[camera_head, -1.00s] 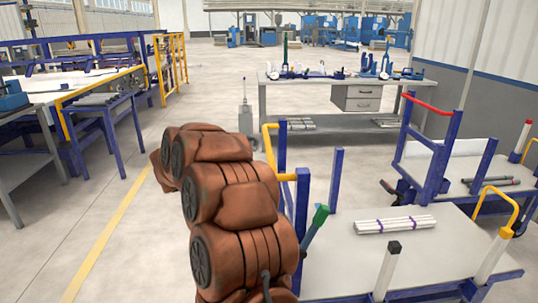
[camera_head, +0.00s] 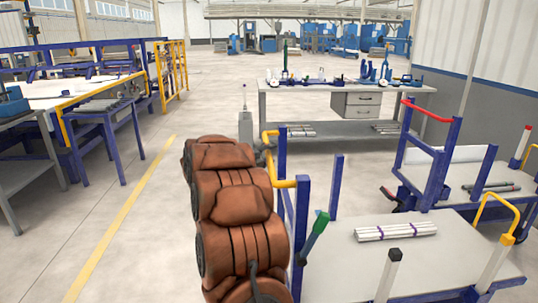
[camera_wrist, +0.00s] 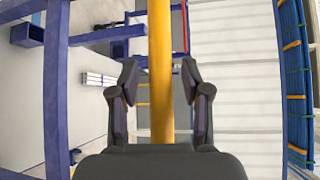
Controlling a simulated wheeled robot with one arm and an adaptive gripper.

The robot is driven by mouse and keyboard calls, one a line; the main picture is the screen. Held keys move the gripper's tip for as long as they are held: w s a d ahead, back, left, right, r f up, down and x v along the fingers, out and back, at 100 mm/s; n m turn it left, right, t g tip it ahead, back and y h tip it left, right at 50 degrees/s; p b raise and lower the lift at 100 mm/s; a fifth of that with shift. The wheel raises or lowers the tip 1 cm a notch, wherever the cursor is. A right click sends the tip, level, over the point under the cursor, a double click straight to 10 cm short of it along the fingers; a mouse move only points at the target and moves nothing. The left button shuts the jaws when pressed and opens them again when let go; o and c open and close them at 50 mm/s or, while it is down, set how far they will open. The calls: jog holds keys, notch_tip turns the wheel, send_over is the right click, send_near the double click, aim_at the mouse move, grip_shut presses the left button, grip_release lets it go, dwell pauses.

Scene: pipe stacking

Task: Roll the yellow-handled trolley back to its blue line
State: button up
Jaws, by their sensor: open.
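The yellow-handled trolley has a yellow handle (camera_head: 284,183) on blue posts and a pale flat bed (camera_head: 345,268). In the head view it stands at the lower right, beside my brown arm. In the wrist view the yellow handle bar (camera_wrist: 161,50) runs lengthwise between the two dark fingers of my gripper (camera_wrist: 160,80). The fingers are apart, with a gap on each side of the bar, so I see no grip on it. In the head view my gripper is mostly hidden at the far end of the arm. I cannot make out a blue line on the floor.
A bundle of white pipes (camera_head: 395,231) lies on the trolley bed. A red-handled trolley (camera_head: 430,150) stands close behind at right. A grey workbench (camera_head: 345,92) is further back. Open floor with a yellow line (camera_head: 125,215) lies left of my arm.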

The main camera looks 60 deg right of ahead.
grip_shut()
dwell(0.5)
dwell(0.3)
